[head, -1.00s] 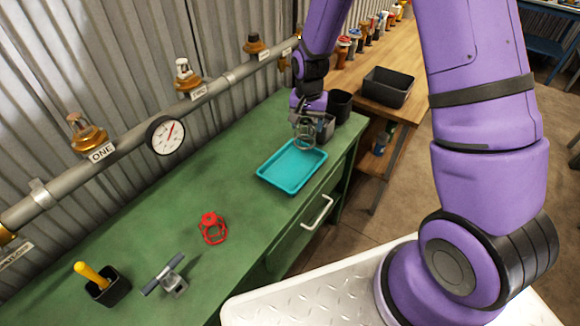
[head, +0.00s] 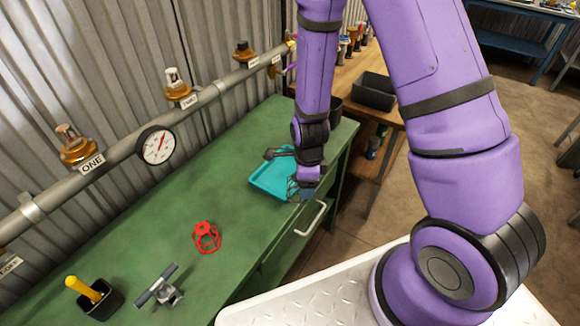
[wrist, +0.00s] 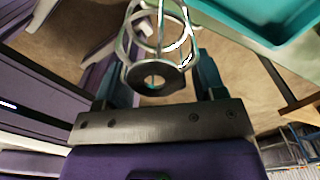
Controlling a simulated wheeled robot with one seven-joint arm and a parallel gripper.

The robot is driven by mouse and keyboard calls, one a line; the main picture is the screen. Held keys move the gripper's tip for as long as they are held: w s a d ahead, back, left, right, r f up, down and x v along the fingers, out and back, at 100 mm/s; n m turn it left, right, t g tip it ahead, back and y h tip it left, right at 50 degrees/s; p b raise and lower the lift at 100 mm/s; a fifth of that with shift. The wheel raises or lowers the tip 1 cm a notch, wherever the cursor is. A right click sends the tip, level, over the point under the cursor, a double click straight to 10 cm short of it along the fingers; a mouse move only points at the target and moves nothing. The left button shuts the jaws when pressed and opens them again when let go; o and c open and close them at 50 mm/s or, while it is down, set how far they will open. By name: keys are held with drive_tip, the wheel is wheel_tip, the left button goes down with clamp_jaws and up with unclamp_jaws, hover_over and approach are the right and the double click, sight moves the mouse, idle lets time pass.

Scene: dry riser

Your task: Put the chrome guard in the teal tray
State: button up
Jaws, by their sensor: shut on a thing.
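The chrome guard (wrist: 172,80) is a shiny wire cage with a dark ring base. My gripper (wrist: 160,75) is shut on it by this base, and the cage points away from the jaws. In the head view my gripper (head: 306,188) is at the front right edge of the teal tray (head: 265,183), and the guard is mostly hidden there. The tray lies on the green bench, its right part behind my arm. In the wrist view the tray (wrist: 262,20) is at upper right, to the side of the guard, with floor behind the guard.
A pipe with a gauge (head: 156,145) runs along the wall. A black bin (head: 374,92) is on the wooden bench.

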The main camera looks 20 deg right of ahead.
drive_tip(key=w, duration=0.8)
drive_tip(key=w+d+f, duration=0.1)
drive_tip(key=w, duration=0.3)
drive_tip(key=shift+w+f, duration=0.1)
drive_tip(key=shift+w, duration=0.25)
drive_tip(key=shift+f, duration=1.75)
drive_tip(key=shift+f, duration=0.15)
drive_tip(key=o, duration=0.9)
